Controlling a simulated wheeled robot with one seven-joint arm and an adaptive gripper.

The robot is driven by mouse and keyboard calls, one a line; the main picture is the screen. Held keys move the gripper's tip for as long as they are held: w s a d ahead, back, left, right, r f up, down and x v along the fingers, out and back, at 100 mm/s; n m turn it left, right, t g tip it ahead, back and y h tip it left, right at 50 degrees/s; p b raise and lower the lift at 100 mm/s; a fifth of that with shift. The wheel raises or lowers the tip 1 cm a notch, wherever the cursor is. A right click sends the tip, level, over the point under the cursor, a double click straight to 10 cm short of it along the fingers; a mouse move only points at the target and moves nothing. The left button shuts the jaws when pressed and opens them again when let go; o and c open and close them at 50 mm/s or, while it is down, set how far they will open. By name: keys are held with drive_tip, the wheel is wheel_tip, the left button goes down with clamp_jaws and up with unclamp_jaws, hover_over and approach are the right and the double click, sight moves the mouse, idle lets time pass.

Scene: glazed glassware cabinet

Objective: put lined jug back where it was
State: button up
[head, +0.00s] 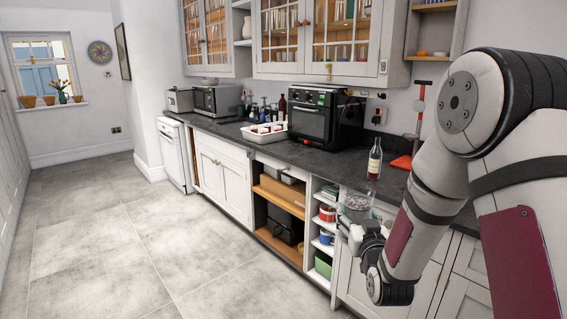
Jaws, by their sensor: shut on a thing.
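The lined jug (357,204) looks like a clear glass vessel. It is roughly upright in front of the counter's front edge, low in the right half of the head view. My gripper (352,232) is shut on the jug, at its lower part. The fingers and my wrist hide part of the jug, and its lines are too small to make out. The glazed wall cabinet (308,68) hangs above the counter, its doors looking shut, with rows of glassware behind the panes.
A black oven (317,117) and a white basket (263,133) stand farther left. Open shelves (326,219) with tins are below. The tiled floor (130,235) is clear.

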drive_tip(key=s+f, duration=0.3)
drive_tip(key=f, duration=0.3)
drive_tip(key=s+f, duration=0.3)
drive_tip(key=f, duration=0.4)
drive_tip(key=shift+s, duration=0.35)
drive_tip(key=shift+f, duration=0.1)
